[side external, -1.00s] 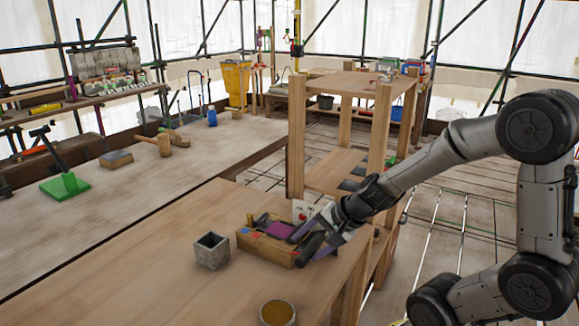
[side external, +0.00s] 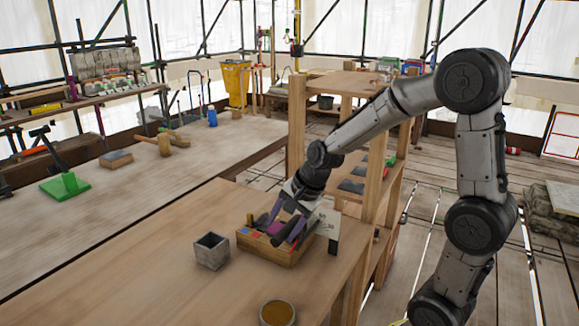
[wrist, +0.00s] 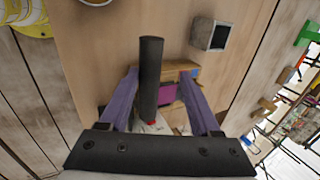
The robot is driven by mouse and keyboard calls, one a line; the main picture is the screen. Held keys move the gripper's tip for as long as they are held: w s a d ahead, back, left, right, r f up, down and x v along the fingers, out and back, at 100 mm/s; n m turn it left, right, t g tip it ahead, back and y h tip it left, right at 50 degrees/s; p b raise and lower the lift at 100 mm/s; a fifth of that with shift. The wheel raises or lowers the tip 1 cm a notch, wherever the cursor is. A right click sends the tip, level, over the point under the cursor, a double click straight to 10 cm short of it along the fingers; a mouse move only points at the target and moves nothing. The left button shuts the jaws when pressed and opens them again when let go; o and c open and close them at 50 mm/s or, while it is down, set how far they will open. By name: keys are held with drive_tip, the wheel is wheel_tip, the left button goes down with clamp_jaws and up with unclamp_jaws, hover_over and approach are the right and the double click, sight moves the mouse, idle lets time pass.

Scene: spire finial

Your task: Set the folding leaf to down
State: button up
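I cannot pick out a folding leaf with certainty in either view. My gripper (side external: 284,228) points down over a small wooden box (side external: 262,251) on the table. In the wrist view, my gripper (wrist: 160,78) has its two purple fingers spread wide apart. A dark rod (wrist: 150,65) shows between them, nearer the left finger. I cannot tell what the rod is fixed to or whether a finger touches it. A magenta piece (wrist: 167,95) lies in the box. A white card (side external: 326,215) with small marks stands just behind the box; the gripper partly hides the box's contents.
The wooden table (side external: 150,268) is mostly clear at left. A grey square cup (side external: 211,252) stands left of the box, and a round tin (side external: 277,313) stands in front. A wooden shelf frame (side external: 297,130) rises behind. A long bench (side external: 95,215) holds tools.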

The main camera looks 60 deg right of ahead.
drive_tip(key=shift+w+g, duration=1.8)
drive_tip(key=shift+w, duration=0.25)
wheel_tip(320, 180, up, 14)
drive_tip(key=s, duration=0.3)
drive_tip(key=s+a+r+n+t, duration=0.1)
drive_tip(key=s+a+r, duration=0.2)
drive_tip(key=s+a, duration=0.1)
drive_tip(key=shift+s+r+n+t, duration=0.25)
drive_tip(key=shift+s+n+t, duration=0.05)
drive_tip(key=shift+s, duration=0.25)
